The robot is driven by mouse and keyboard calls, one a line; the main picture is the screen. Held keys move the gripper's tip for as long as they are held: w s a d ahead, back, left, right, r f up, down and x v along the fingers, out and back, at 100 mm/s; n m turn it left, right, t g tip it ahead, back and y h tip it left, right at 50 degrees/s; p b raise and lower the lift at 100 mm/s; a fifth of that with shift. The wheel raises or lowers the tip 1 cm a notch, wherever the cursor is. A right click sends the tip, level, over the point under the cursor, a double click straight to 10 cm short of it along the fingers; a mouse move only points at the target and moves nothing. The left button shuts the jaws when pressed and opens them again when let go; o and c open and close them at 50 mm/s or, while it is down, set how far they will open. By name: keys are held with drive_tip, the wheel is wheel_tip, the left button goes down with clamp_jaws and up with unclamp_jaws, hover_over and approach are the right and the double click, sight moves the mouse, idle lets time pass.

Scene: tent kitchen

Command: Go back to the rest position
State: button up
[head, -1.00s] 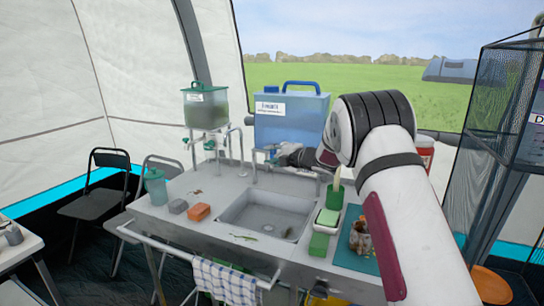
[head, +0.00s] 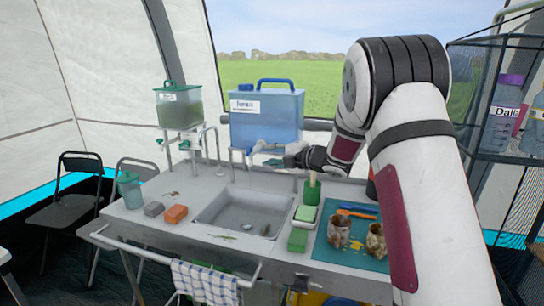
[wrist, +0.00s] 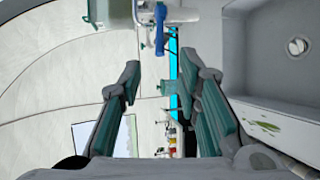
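My gripper (head: 299,158) is over the back of the sink counter, in front of and a little right of the blue water container's tap. In the wrist view my gripper (wrist: 160,62) shows its two teal-padded fingers spread apart, with nothing between the pads. The teal cup (wrist: 178,104) shows beyond the gap, away from the fingers. My arm reaches in from the right in the head view and bends down at the elbow.
The counter holds a sink (head: 243,212), an orange sponge (head: 175,214), a green brush holder (head: 311,191) and a teal mat (head: 337,261) with two mottled cups. The blue container (head: 266,119) stands behind. A mesh shelf (head: 478,88) is at right.

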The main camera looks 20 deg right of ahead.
idle(0.4)
drive_tip(key=s+d+r+m+g+h+p, duration=0.15)
drive_tip(key=s+d+r+m+h, duration=0.25)
drive_tip(key=s+r+m+h, duration=0.75)
drive_tip(key=s+a+f+m+g+y, duration=0.1)
drive_tip(key=s+a+f+m+g, duration=0.1)
drive_tip(key=s, duration=1.2)
drive_tip(key=s+a+f+m+g+y+p, duration=0.1)
drive_tip(key=s+a+m, duration=0.4)
drive_tip(key=s, duration=0.8)
drive_tip(key=s+a+f+m+g+y+p, duration=0.1)
drive_tip(key=s+m+g, duration=0.4)
drive_tip(key=s, duration=0.9)
wheel_tip(320, 180, down, 3)
drive_tip(key=shift+s+a+r+m+y, duration=0.1)
drive_tip(key=shift+s+a+m+y, duration=0.25)
drive_tip(key=shift+a+y, duration=0.65)
drive_tip(key=shift+w+a+h, duration=0.1)
drive_tip(key=shift+h, duration=0.15)
